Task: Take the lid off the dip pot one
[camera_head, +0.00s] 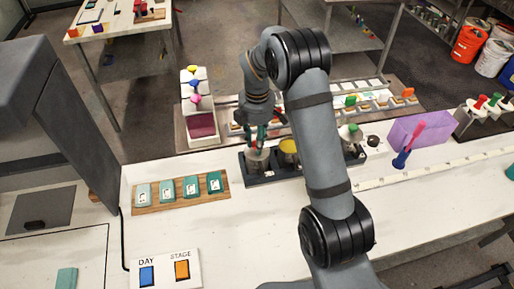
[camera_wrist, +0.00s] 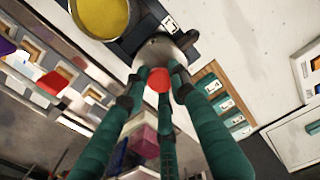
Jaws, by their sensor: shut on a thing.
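The leftmost pot (camera_head: 258,161) stands in a dark tray (camera_head: 262,179) on the white counter. My gripper (camera_head: 262,140) is over it with its green fingers pointing down. In the wrist view, the fingers (camera_wrist: 160,78) are closed around a red knob (camera_wrist: 159,80) on a grey metal lid (camera_wrist: 170,50). Whether the lid touches the pot's rim is hard to tell. An uncovered pot of yellow liquid (camera_head: 289,146) is just to the right; it also shows in the wrist view (camera_wrist: 103,14). A lid with a green knob (camera_head: 353,128) is farther right, partly behind my arm.
A wooden board with several teal cards (camera_head: 180,193) lies left of the tray. A box with coloured knobs (camera_head: 202,128) stands behind. A purple block (camera_head: 420,130) and a blue-and-pink tool (camera_head: 402,158) are at the right. The front counter holds DAY and STAGE buttons (camera_head: 165,270).

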